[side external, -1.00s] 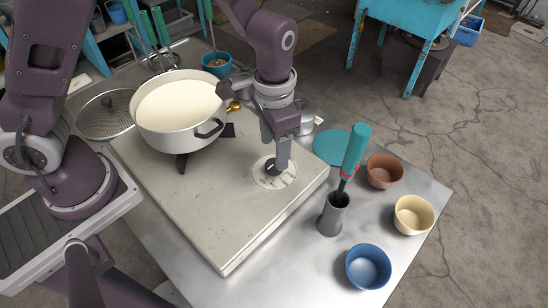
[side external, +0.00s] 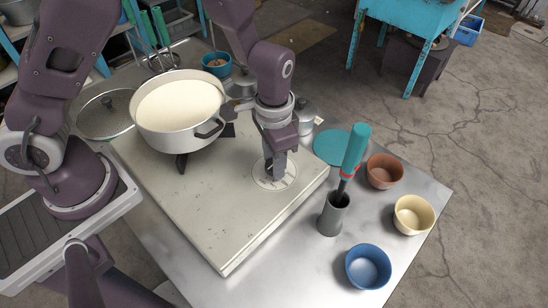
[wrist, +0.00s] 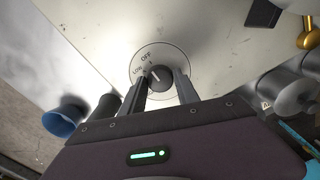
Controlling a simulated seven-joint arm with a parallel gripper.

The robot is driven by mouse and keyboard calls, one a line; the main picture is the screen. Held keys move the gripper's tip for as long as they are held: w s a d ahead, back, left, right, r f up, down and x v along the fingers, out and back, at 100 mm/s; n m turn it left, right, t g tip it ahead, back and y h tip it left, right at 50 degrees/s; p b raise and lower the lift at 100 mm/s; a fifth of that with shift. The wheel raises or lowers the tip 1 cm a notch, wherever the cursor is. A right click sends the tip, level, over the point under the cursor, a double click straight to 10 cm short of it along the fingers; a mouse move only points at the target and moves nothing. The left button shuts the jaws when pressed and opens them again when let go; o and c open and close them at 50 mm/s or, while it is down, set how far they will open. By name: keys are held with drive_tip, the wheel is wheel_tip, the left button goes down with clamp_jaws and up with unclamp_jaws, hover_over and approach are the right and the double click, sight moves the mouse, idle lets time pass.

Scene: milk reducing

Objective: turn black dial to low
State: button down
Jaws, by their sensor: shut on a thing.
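The black dial (wrist: 160,87) sits on a round white plate (wrist: 178,58) printed with OFF and LOW. In the wrist view, the dial's white pointer line tilts up and left, towards the printed words; I cannot tell exactly which mark it meets. My gripper (wrist: 159,82) has one finger on each side of the dial and is shut on it. In the side view, my gripper (side external: 275,172) is down at the round plate (side external: 289,181), and its fingers mostly hide the dial.
A white pot (side external: 180,135) of milk stands on the stove top (side external: 225,220), left of my gripper. A grey holder (side external: 333,218) with a teal-handled tool (side external: 356,148) stands to the right, near blue (side external: 368,267), cream (side external: 413,215) and brown (side external: 384,171) bowls. The stove's front is clear.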

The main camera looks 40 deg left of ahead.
drive_tip(key=n, duration=0.4)
drive_tip(key=shift+n, duration=1.8)
drive_tip(key=c, duration=0.9)
unclamp_jaws()
drive_tip(key=shift+r, duration=0.15)
